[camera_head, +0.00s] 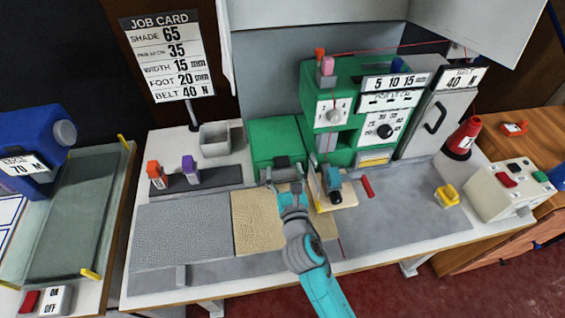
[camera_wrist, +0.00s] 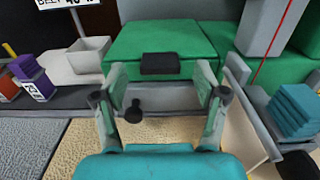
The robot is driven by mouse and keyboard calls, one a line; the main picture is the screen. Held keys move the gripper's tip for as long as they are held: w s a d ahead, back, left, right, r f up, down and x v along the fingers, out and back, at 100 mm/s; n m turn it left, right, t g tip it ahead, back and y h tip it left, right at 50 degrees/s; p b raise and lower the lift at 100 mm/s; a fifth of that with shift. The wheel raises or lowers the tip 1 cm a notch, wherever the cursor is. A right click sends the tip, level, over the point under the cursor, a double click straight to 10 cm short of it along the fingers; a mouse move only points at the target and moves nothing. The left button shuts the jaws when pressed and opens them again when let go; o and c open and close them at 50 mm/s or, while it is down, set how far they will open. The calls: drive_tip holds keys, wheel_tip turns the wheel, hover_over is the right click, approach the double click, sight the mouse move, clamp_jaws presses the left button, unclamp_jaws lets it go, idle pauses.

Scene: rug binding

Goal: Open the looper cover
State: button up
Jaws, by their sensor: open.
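The green box-shaped cover (camera_head: 272,138), which I take to be the looper cover, is at the left of the green machine and looks shut. In the wrist view its green top (camera_wrist: 160,38) fills the upper middle, with a dark tab (camera_wrist: 160,64) at its front edge. My gripper (camera_head: 284,175) is just in front of it, open and empty. In the wrist view the fingers of my gripper (camera_wrist: 160,80) stand either side of the tab. I cannot tell whether they touch the cover. A black knob (camera_wrist: 133,111) shows below, between the fingers.
The green sewing machine (camera_head: 340,105) stands right of the cover. A grey bin (camera_head: 214,139) and orange (camera_head: 155,173) and purple (camera_head: 190,168) spools are left. Rug pieces (camera_head: 185,230) lie in front. A red cone (camera_head: 464,138) and control box (camera_head: 508,188) are at right.

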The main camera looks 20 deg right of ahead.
sight(283, 166)
drive_tip(key=shift+w+d, duration=0.15)
drive_tip(key=shift+w, duration=0.65)
drive_tip(key=shift+w+d, duration=0.15)
drive_tip(key=shift+w, duration=0.65)
clamp_jaws()
